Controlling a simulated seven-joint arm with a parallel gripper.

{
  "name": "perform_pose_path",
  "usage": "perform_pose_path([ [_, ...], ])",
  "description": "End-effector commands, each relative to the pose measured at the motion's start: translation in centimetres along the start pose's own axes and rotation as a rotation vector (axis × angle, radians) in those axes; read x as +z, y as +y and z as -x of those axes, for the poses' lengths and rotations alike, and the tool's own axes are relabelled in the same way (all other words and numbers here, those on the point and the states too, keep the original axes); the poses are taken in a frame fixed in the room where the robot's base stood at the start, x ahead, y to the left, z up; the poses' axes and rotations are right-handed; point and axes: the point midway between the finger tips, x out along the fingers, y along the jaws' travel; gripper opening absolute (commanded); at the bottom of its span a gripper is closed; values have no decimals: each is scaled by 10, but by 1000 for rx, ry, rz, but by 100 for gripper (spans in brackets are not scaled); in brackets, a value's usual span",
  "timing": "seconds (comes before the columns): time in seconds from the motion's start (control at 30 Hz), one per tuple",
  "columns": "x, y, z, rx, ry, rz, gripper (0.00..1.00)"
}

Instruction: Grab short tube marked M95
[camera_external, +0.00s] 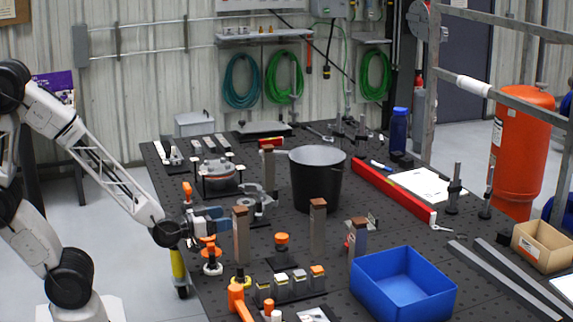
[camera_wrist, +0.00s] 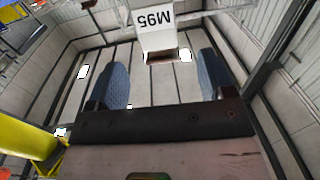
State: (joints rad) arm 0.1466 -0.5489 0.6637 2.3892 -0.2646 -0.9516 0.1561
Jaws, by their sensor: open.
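In the wrist view, a square tube with a white face marked M95 (camera_wrist: 158,20) shows at the top, its lettering upside down. Its brown-edged open end sits between the lines of my two blue fingers. My gripper (camera_wrist: 162,72) is open with nothing held between its fingers. In the external view, my gripper (camera_external: 224,221) is level, pointing right, close to an upright square tube with a brown top (camera_external: 241,237). This is likely the M95 tube, but its marking does not show there.
Other upright square tubes stand at the middle (camera_external: 318,232) and right (camera_external: 357,241). Orange-capped clamps (camera_external: 209,250) stand just below my gripper, with small blocks (camera_external: 281,287) nearby.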

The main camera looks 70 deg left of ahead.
Motion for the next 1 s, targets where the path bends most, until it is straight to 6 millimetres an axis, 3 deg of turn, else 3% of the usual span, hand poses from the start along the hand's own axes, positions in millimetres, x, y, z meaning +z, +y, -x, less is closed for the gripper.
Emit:
perform_pose_path([
  [0.2,1,0,-12,-1,-2,0,76],
  [0.73,1,0,-17,0,-1,0,76],
  [1.0,2,0,-36,0,-2,-1,76],
])
